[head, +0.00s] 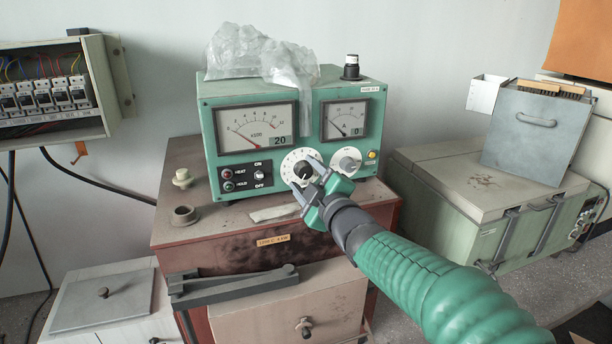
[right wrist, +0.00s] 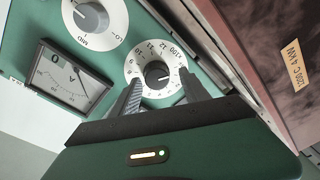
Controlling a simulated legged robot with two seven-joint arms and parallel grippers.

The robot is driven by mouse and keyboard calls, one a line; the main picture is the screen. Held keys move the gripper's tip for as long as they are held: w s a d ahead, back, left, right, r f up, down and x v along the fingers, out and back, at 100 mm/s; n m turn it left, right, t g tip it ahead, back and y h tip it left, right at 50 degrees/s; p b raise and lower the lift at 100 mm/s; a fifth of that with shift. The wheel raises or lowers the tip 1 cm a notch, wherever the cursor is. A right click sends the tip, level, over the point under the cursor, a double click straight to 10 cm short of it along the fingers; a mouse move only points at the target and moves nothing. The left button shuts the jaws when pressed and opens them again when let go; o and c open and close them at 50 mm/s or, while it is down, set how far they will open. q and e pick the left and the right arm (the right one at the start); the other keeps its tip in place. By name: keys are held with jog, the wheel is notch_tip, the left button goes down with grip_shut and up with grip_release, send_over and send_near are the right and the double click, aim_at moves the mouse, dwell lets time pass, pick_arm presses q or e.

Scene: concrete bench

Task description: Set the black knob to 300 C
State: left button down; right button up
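The black knob (head: 304,170) sits in the middle of a white numbered dial (head: 288,160) on the green control box (head: 203,125). My right gripper (head: 304,174) is open in front of the dial, with one finger on each side of the knob. In the right wrist view there are gaps between both fingers (right wrist: 162,84) and the knob. Contact with the dial face cannot be told. My left gripper is not in view.
Crumpled plastic (head: 237,50) lies on the box. A grey-green case (head: 440,175) stands at right.

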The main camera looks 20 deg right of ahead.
jog(key=shift+d+f, duration=0.1)
jog(key=shift+d, duration=0.35)
jog(key=c, duration=0.7)
grip_shut()
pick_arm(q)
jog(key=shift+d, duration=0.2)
pick_arm(e)
jog(key=shift+a, duration=0.1)
